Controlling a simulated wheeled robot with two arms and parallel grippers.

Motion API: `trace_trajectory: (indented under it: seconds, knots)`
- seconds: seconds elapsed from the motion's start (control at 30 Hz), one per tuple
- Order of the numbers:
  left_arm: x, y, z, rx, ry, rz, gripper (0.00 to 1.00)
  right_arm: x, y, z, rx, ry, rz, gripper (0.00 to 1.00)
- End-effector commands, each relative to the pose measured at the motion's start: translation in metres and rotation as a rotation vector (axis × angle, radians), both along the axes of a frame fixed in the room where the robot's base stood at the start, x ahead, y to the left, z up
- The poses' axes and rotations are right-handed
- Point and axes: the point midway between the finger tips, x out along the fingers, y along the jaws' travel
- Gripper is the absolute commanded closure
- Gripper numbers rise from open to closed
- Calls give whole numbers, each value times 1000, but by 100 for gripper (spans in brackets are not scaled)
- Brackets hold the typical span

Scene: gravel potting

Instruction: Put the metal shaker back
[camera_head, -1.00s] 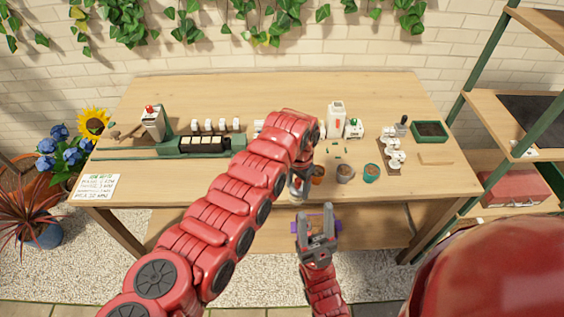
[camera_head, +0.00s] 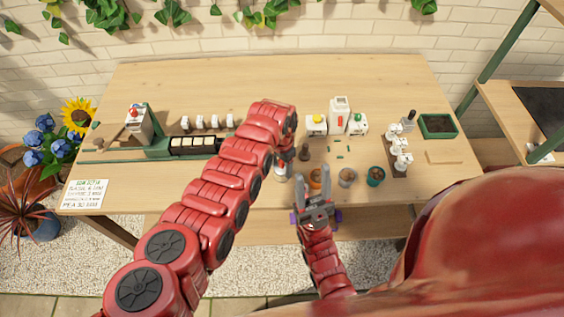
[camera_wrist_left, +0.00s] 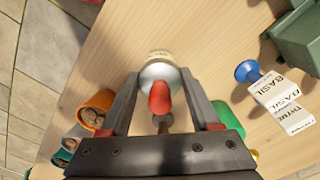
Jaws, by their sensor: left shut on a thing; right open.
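My left gripper (camera_wrist_left: 160,84) is shut on the metal shaker (camera_wrist_left: 158,70), a rounded silver body with a red part facing the camera in the left wrist view. In the head view a small pale silver part of the shaker (camera_head: 281,173) shows below my left wrist, near the table's front edge. My left arm covers much of that area, and I cannot tell whether the shaker touches the table. My right gripper (camera_head: 315,200) is open and empty at the front edge of the table.
White containers (camera_head: 339,115) stand farther back. A green tray (camera_head: 438,126) is far right. The back-middle tabletop is clear.

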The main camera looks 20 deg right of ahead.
Motion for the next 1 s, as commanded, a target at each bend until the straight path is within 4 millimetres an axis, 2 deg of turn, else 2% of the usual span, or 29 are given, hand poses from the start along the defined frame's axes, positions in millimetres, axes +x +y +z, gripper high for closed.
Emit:
trace_trajectory:
  seconds: [0.27,0.3,0.43,0.73,0.87,1.0]
  knots:
    - [0,0,-6,0,0,0,77,0,0,-7,0,0,0,50]
    - [0,0,-4,0,0,0,30,0,0,-5,0,0,0,50]
    - [0,0,-4,0,0,0,7,0,0,-4,0,0,0,50]
    - [0,0,-2,0,0,0,7,0,0,-3,0,0,0,50]
    - [1,0,4,-1,-2,0,7,0,0,1,0,0,0,50]
    - [2,-1,18,-2,-3,-2,7,0,0,3,0,0,0,50]
